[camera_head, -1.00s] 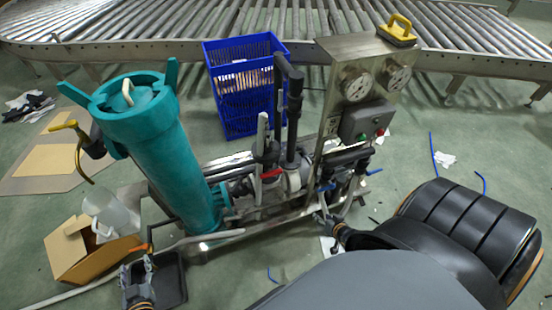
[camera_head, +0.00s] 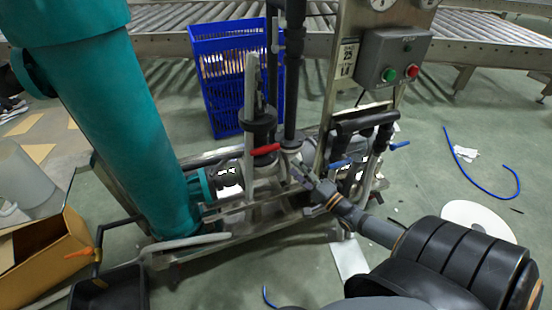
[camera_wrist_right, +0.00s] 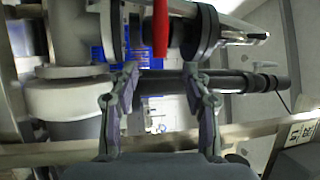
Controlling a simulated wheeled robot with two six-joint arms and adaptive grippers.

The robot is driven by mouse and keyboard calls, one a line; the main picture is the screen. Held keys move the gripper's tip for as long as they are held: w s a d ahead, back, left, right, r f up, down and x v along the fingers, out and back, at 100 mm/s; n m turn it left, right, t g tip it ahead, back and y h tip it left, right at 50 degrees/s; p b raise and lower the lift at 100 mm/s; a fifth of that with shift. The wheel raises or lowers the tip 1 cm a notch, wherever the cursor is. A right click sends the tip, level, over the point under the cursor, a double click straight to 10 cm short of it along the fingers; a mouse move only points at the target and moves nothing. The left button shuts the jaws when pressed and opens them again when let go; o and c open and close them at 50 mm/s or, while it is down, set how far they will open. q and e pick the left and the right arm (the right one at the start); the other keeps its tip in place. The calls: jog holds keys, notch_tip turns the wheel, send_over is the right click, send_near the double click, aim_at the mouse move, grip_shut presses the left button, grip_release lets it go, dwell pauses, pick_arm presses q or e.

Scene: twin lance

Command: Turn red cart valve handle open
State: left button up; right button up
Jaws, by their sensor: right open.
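The red valve handle (camera_head: 264,149) sits on the cart's pipework, just left of my right gripper (camera_head: 301,178) in the head view. In the right wrist view the red handle (camera_wrist_right: 160,28) hangs down from the top edge. My right gripper (camera_wrist_right: 160,80) is open there, with its two fingers apart below the handle. The handle's lower end lies above the gap between the fingertips, and nothing shows held. A dark horizontal pipe (camera_wrist_right: 230,82) lies beyond the fingers. My left gripper is not in view.
A teal cylinder (camera_head: 140,130) stands left of the valve. The control box (camera_head: 393,57) and blue-handled valves (camera_head: 340,164) are to the right. A blue crate (camera_head: 215,80) stands behind. A cardboard box (camera_head: 45,250) is at the lower left.

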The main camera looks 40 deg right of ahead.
aim_at(265, 149)
jog(key=b+x, duration=0.6)
jog(key=x, duration=0.4)
jog(key=shift+w, duration=0.2)
grip_shut()
